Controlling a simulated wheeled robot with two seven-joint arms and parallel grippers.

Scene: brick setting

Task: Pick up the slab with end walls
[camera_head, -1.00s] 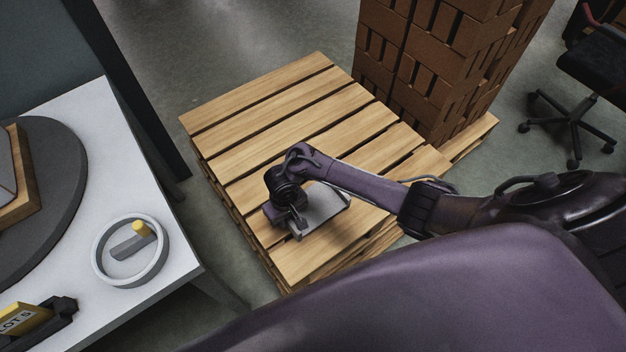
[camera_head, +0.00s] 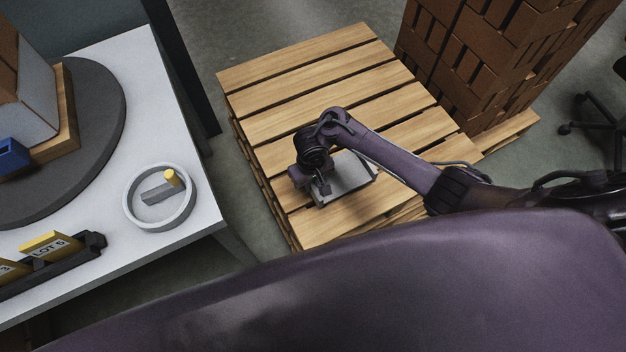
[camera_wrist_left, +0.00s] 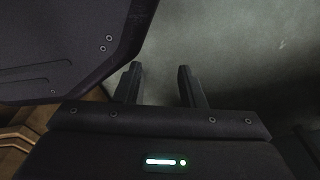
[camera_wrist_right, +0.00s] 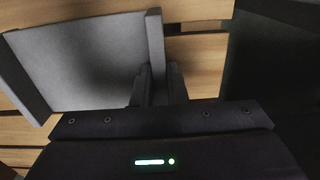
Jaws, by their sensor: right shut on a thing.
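The grey slab with end walls (camera_head: 345,179) is at the near part of the wooden pallet in the head view. It also shows in the right wrist view (camera_wrist_right: 85,62), with a raised wall along its left and right ends. My right gripper (camera_head: 322,190) is shut on the slab's end wall. In the right wrist view its fingers (camera_wrist_right: 162,85) close around the right-hand wall. I cannot tell whether the slab touches the pallet boards. My left gripper (camera_wrist_left: 160,85) shows only in its wrist view; its fingers are apart with nothing between them.
The slatted pallet (camera_head: 300,90) is otherwise bare. A brick stack (camera_head: 490,60) stands at its right. A white table (camera_head: 105,130) at left holds a round grey dish (camera_head: 160,222), a dark turntable (camera_head: 95,120) and a block labelled LOT 5 (camera_head: 50,246). A chair's legs (camera_head: 590,115) show at far right.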

